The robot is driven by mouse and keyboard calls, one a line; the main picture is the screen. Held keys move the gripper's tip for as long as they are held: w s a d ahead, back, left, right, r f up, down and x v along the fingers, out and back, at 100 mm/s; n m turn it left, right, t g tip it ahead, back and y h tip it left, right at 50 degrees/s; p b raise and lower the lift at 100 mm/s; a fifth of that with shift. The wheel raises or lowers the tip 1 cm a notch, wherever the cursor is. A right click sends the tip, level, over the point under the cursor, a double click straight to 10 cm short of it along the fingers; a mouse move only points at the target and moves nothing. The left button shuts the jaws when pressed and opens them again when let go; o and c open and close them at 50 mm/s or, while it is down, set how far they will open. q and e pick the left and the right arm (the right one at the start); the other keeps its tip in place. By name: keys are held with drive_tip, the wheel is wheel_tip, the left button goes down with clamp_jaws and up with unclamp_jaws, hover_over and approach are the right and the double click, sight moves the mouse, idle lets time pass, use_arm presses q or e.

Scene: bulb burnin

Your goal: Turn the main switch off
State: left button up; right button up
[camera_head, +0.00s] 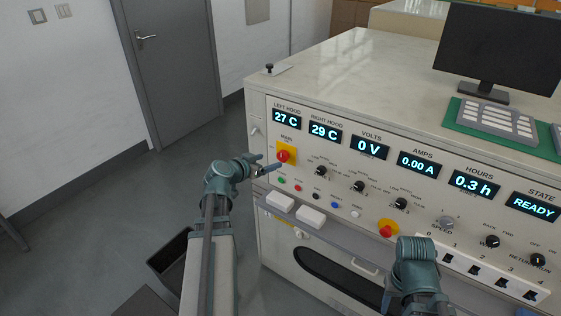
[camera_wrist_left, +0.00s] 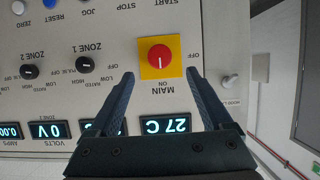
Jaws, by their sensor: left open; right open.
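The main switch (camera_head: 284,156) is a red knob on a yellow plate, at the upper left of the panel front. It also shows in the left wrist view (camera_wrist_left: 160,55), upside down, with MAIN, ON and OFF labels around it. My left gripper (camera_head: 270,164) is open and empty in front of the switch. In the left wrist view its two fingers (camera_wrist_left: 161,84) frame the knob, one on each side, not closed on it. My right gripper (camera_head: 418,250) is low at the panel's right; its fingertips are hard to make out.
The cabinet (camera_head: 340,75) has lit displays, small knobs, buttons and a second red knob (camera_head: 386,230) on yellow. A dark bin (camera_head: 170,260) is on the floor. Open floor lies to the left.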

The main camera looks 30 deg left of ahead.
sight(281, 157)
use_arm(q)
drive_tip(key=b+x, duration=0.2)
drive_tip(key=x, duration=0.7)
drive_tip(key=shift+b, duration=0.4)
drive_tip(key=shift+s, duration=0.1)
clamp_jaws()
